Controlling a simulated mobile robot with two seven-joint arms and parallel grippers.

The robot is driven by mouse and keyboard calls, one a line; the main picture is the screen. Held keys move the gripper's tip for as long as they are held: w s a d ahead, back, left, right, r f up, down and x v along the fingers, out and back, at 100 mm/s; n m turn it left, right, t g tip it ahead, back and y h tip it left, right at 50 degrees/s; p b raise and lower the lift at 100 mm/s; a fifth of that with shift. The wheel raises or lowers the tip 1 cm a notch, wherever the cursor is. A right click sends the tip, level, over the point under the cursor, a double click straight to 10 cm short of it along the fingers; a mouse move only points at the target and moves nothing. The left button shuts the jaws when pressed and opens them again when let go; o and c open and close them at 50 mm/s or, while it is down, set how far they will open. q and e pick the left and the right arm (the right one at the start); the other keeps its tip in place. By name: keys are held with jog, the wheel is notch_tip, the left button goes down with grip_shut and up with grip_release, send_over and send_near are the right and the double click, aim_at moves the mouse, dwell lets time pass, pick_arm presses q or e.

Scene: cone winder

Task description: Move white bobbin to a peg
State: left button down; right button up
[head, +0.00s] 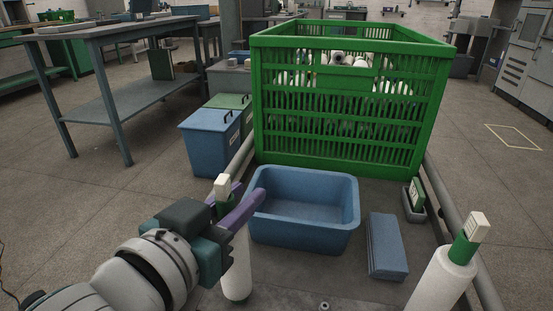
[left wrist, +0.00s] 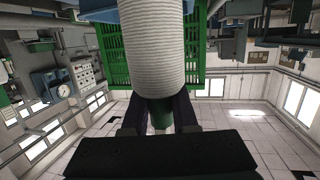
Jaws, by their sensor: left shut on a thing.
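A white bobbin (head: 237,268) stands upright at the front left of the grey deck. A green piece and a cream block (head: 222,187) show above it, in line with it. My left gripper (head: 238,208), with purple fingers, is shut on its green upper end. In the left wrist view the ribbed white bobbin (left wrist: 145,45) extends from between the dark fingers (left wrist: 155,112). Whether the bobbin is around a peg or clear of the deck I cannot tell. Another white bobbin (head: 440,282) with a green top and cream block (head: 477,226) stands at front right. My right gripper is not in view.
A blue tub (head: 305,235), empty, stands mid-deck, close behind my left gripper. A folded blue cloth (head: 387,245) and a small grey tray (head: 414,212) lie right of it. A green crate (head: 350,155) of white bobbins stands behind. Blue and green bins are left.

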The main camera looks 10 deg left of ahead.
pick_arm(q)
jog(key=shift+f, duration=0.3)
jog(key=c, duration=0.6)
grip_release()
jog(key=p+v, duration=0.2)
jog(key=v, duration=0.8)
jog(key=shift+p, duration=0.35)
jog(key=shift+r, duration=0.1)
